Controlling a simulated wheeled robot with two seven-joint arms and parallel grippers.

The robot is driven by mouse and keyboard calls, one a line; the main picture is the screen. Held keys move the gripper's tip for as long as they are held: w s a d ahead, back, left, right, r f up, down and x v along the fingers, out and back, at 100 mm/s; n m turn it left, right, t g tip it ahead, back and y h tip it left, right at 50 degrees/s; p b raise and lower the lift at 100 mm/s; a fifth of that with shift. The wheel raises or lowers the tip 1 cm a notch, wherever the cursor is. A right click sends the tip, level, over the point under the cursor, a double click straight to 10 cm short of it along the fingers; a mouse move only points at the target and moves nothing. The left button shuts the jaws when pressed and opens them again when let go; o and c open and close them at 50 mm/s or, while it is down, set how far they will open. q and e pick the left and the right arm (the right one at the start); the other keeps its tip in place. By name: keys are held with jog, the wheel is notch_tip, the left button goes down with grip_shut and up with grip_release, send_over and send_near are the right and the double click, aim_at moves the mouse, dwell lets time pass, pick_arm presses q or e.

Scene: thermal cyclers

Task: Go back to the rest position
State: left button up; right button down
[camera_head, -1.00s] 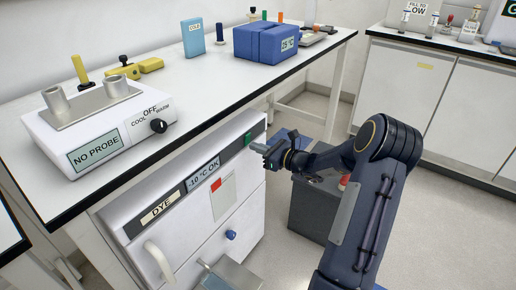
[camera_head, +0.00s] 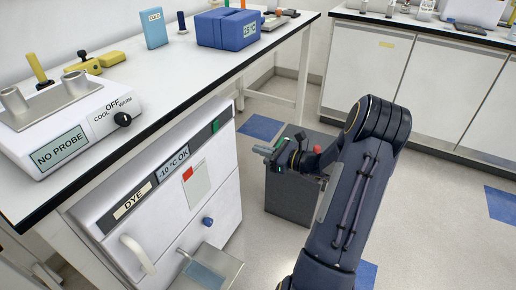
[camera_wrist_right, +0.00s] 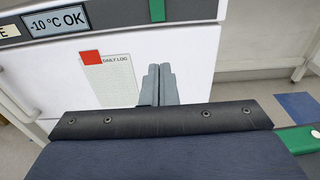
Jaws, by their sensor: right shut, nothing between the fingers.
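My right gripper (camera_head: 268,154) is at the end of the dark blue arm, in the middle of the head view. It is clear of the white freezer unit under the bench (camera_head: 165,190) and to its right, in front of the dark grey box. In the right wrist view its two grey fingers (camera_wrist_right: 158,82) are together with nothing between them, against the unit's white front. My left gripper is not in view.
The bench (camera_head: 180,75) holds the NO PROBE block (camera_head: 70,125) and a blue 15 °C box (camera_head: 228,28). A dark grey box (camera_head: 290,195) stands on the floor close to my right arm. A pale tray (camera_head: 207,270) juts out low. Floor to the right is open.

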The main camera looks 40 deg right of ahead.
dwell(0.4)
jog(key=s+a+r+n+g+y, duration=0.2)
jog(key=a+r+n+g+y, duration=0.15)
jog(key=a+n, duration=0.5)
jog(key=s+a+r+n+g+y, duration=0.2)
jog(key=a+r+n+g, duration=0.25)
jog(key=a, duration=0.75)
jog(key=s+a+f+n+g+h, duration=0.1)
jog(key=s+a+n+h, duration=0.25)
jog(key=s+n, duration=0.55)
jog(key=s+a+n+g+h, duration=0.1)
jog(key=s+a+n+h, duration=0.3)
jog(key=s+n, duration=0.5)
notch_tip(320, 180, up, 20)
jog(key=p, duration=2)
jog(key=shift+a+r+g+y+p, duration=0.25)
jog(key=shift+a+g+y+p, duration=0.05)
jog(key=shift+a+y, duration=0.1)
jog(key=shift+w, duration=0.1)
